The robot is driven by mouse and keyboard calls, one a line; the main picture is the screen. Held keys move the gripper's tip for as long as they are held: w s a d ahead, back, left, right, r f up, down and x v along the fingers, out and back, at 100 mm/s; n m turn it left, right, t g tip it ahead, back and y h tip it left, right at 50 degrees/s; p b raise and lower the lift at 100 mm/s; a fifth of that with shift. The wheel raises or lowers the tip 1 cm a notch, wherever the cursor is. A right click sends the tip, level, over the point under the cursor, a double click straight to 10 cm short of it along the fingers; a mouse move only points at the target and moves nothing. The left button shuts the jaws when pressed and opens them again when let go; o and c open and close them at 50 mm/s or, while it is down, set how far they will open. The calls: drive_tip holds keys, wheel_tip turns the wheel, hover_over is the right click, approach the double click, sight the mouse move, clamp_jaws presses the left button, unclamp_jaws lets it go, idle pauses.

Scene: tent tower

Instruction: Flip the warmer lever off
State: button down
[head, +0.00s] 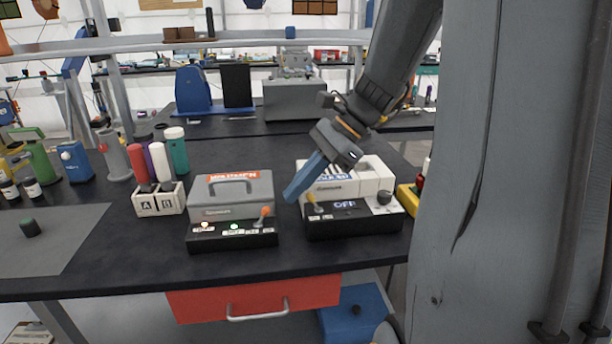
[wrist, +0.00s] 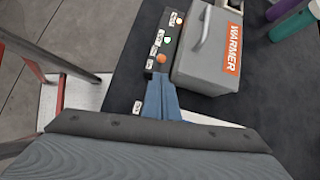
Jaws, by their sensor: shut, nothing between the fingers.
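The warmer (head: 231,198) is a grey box with a handle and an orange label, on a black base (head: 232,243). It also shows in the wrist view (wrist: 207,62). Its orange-knobbed lever (head: 265,211) stands at the right end of the base, and the knob shows in the wrist view (wrist: 161,59). A green light (head: 234,227) glows on the base, with an orange-white light to its left. My gripper (head: 290,197) has blue fingers, shut and empty. The tips are just right of the lever; in the wrist view (wrist: 160,78) they appear very close to the knob. I cannot tell whether they touch.
A white machine (head: 352,178) with an "OFF" display and its own yellow-knobbed lever (head: 312,200) stands close on the right. A small A/B block (head: 158,203) with several coloured cylinders stands on the left. The black counter in front of the warmer is clear.

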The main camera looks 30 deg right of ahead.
sight(262, 217)
drive_tip(key=shift+x, duration=2.15)
drive_tip(key=shift+r+p, duration=0.25)
drive_tip(key=shift+p, duration=0.35)
